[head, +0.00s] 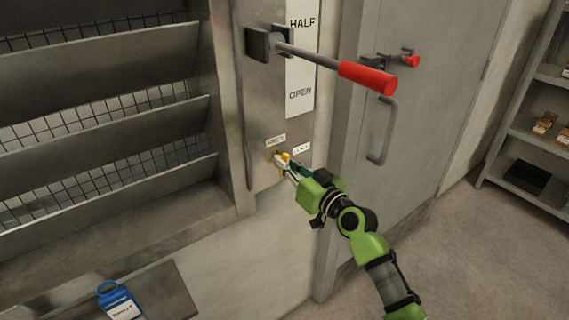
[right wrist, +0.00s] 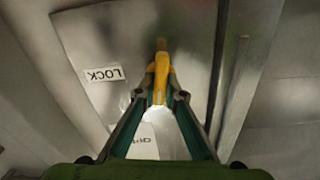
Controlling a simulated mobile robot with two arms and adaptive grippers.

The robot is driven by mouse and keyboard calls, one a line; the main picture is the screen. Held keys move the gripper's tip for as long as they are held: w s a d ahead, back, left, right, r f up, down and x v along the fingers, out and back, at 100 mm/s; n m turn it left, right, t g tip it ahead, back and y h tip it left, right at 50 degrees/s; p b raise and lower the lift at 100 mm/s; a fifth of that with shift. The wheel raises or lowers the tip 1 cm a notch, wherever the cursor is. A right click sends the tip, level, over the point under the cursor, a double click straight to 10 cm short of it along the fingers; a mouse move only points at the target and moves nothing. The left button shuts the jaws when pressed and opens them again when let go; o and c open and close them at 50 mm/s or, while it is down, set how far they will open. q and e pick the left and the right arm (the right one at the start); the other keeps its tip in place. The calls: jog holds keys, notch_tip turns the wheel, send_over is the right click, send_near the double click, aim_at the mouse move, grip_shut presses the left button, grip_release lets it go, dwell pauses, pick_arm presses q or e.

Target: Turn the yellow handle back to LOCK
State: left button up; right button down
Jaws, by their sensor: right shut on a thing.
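The yellow handle (head: 285,157) is small and sits low on the grey panel beside the louvres. It also shows in the right wrist view (right wrist: 161,75), running from its pivot to between my fingertips. My right gripper (head: 290,167) is shut on the handle's near end; the fingertips also show in the right wrist view (right wrist: 159,99). The white LOCK label (right wrist: 103,74) lies to the left of the handle in that view, apart from it. A second white label (right wrist: 143,142) is partly hidden behind the fingers, its text unclear. My left gripper is out of view.
A long lever with a red grip (head: 367,77) sticks out above my right gripper, by a HALF/OPEN plate (head: 300,66). A grey door (head: 432,100) with a bar handle (head: 386,135) stands to the right. A blue container (head: 118,301) is at lower left.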

jog(key=m, duration=0.4)
jog(key=shift+d+m, duration=0.1)
jog(key=shift+m, duration=0.2)
jog(key=m+p, duration=0.1)
jog(key=m, duration=0.2)
jog(key=shift+w+f+m, duration=0.1)
jog(key=shift+m, duration=0.2)
jog(key=m, duration=0.3)
jog(key=shift+d+m+p, duration=0.1)
jog(key=shift+m+p, duration=0.2)
jog(key=shift+p, duration=0.05)
jog(key=shift+f+m+p, duration=0.2)
jog(key=shift+m+p, duration=0.3)
jog(key=shift+m, duration=1.4)
jog(key=c, duration=2.1)
grip_release()
